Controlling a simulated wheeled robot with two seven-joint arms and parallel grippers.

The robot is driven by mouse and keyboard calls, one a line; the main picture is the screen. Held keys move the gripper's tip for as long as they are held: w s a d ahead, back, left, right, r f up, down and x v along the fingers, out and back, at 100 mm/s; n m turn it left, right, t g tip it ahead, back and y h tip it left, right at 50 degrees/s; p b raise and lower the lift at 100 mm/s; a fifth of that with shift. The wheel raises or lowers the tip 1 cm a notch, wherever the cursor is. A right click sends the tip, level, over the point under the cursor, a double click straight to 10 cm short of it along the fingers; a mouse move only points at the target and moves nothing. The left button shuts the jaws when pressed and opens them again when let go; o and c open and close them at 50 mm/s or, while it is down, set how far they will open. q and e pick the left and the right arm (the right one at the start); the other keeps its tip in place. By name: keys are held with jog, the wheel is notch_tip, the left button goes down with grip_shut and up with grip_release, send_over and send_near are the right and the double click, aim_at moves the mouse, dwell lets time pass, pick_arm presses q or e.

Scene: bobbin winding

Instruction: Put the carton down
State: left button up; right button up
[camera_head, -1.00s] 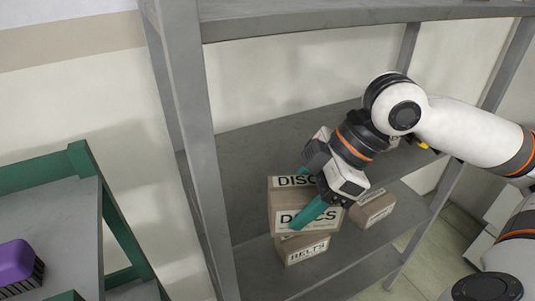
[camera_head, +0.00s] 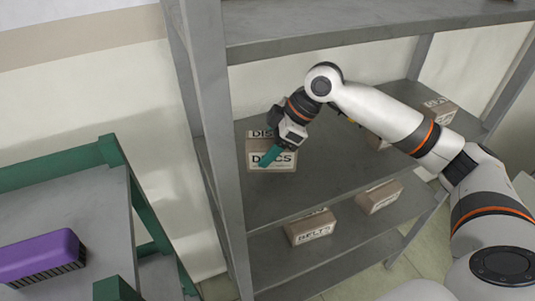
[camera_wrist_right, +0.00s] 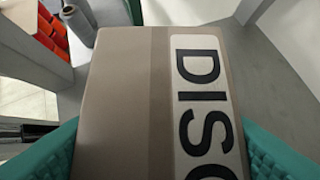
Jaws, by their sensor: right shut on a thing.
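The brown carton (camera_head: 287,161) with a white DISCS label is at the left end of the middle shelf (camera_head: 320,190), near the left front post. My right gripper (camera_head: 271,154) reaches it from above and is shut on it, one teal finger showing across its front. In the right wrist view the carton (camera_wrist_right: 125,90) fills the middle, between the two teal fingers. It looks upright. I cannot tell whether its underside touches the shelf. My left gripper is not in view.
Below, a BELTS carton (camera_head: 311,228) and another carton (camera_head: 379,196) stand on the lower shelf. More cartons (camera_head: 438,109) stand at the right end of the middle shelf. A green-framed cart (camera_head: 60,205) with a purple box (camera_head: 42,257) is at left. The middle shelf's centre is clear.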

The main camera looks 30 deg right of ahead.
notch_tip(320, 180, down, 2)
jog(key=shift+s+f+p, duration=0.1)
jog(key=shift+f+p, duration=0.1)
jog(key=shift+p, duration=0.25)
jog(key=shift+f+p, duration=0.35)
jog(key=shift+w+f, duration=0.25)
jog(key=shift+w, duration=0.05)
jog(key=shift+f, duration=0.1)
jog(key=shift+f, duration=0.1)
jog(key=o, duration=1.1)
jog(key=shift+c, duration=0.2)
